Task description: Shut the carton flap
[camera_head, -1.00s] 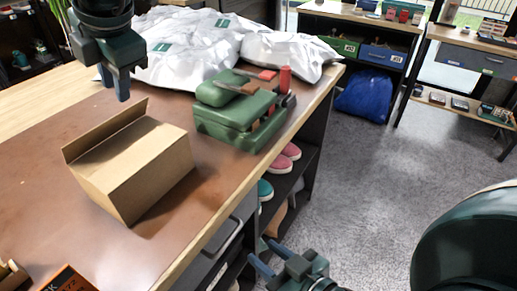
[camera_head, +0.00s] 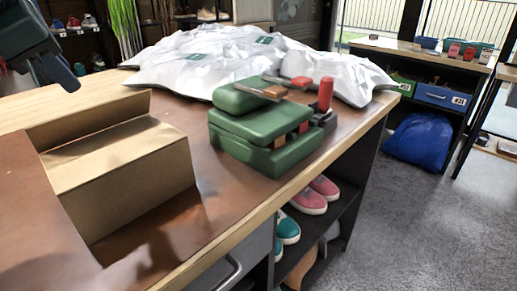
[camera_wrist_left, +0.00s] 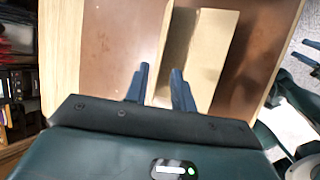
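The brown carton (camera_head: 130,180) stands on the brown-topped bench at the left of the head view. One flap (camera_head: 90,118) stands up along its far long side, and a flat panel covers the nearer part of the top. My left gripper (camera_head: 58,75) is at the upper left, above and beyond the carton, touching nothing. In the left wrist view its two fingers (camera_wrist_left: 160,88) are apart and empty, with the carton (camera_wrist_left: 205,55) beyond them. My right gripper (camera_wrist_left: 306,55) shows only at the right edge of the left wrist view, its bluish fingers apart.
White bags (camera_head: 215,60) lie behind. Pink and teal shoes sit on a shelf below the bench. Bare bench top lies between carton and case.

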